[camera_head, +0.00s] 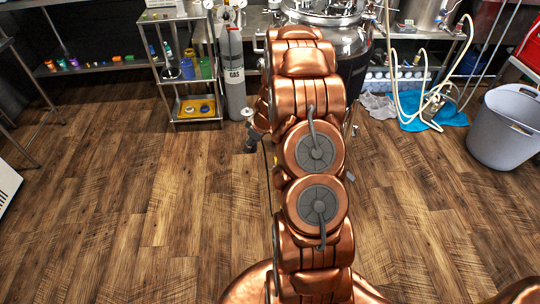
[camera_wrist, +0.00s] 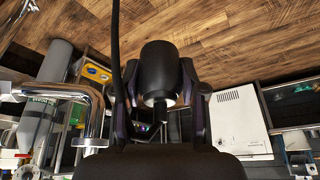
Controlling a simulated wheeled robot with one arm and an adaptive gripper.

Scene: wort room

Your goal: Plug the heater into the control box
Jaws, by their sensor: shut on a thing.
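In the wrist view my gripper (camera_wrist: 158,100) is shut on a black cylindrical plug (camera_wrist: 160,72), with a finger on each side of it. The plug has a pale ring at its lower end. A black cable (camera_wrist: 116,40) runs down beside the left finger; its link to the plug is hidden. A pale box with vent slots (camera_wrist: 238,122) is right of the gripper and apart from it. I cannot tell whether it is the control box. A steel kettle (camera_head: 345,40) stands at the back in the head view.
A grey gas cylinder (camera_head: 232,70) and a small steel shelf cart (camera_head: 197,97) stand left of the kettle. A curved steel pipe (camera_wrist: 97,112) is close left of my gripper. Hoses (camera_head: 432,100) and a grey bin (camera_head: 508,128) are at the right. The near wooden floor is clear.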

